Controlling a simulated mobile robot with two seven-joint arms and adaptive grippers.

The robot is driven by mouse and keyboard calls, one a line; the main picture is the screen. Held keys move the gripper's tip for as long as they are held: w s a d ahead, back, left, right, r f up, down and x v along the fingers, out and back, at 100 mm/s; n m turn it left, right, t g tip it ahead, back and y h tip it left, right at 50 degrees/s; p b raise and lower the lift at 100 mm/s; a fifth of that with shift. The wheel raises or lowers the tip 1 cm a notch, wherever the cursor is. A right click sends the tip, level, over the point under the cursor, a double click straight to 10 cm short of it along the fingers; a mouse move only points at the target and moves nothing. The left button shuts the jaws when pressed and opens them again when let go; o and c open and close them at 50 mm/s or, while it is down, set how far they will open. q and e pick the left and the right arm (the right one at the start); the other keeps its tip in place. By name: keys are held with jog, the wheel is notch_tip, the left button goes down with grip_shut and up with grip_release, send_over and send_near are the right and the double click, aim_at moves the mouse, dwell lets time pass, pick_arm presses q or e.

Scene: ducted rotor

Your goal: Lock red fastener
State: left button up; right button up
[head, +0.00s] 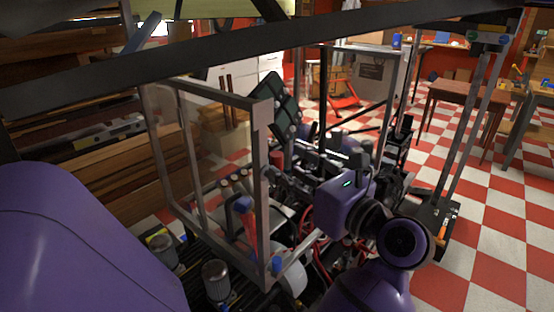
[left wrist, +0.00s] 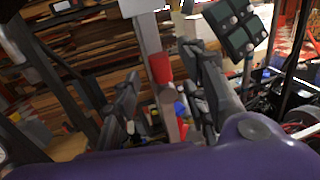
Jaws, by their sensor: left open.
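The red fastener (left wrist: 160,68) is a small red block on an upright grey metal post (left wrist: 148,35) in the left wrist view. My left gripper (left wrist: 165,95) is open, with one dark finger on each side of the post. The red fastener appears between the fingers, slightly above their middle; I cannot tell whether they touch it. In the head view my left gripper (head: 277,180) points left at the near post of the clear-panelled frame (head: 262,150). I cannot pick out the red fastener for sure there. My right gripper is not in view.
Blue pieces (head: 277,264) sit low by the frame. Dark machinery and red cables (head: 305,240) crowd around my wrist. A dark bar (head: 230,50) crosses the top. Stacked wood (head: 90,135) stands left, and open checkered floor (head: 500,230) lies right.

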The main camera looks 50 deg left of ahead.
aim_at(281, 163)
pick_arm(q)
jog(key=a+p, duration=0.1)
jog(key=a, duration=0.4)
jog(key=shift+w, duration=0.2)
grip_shut()
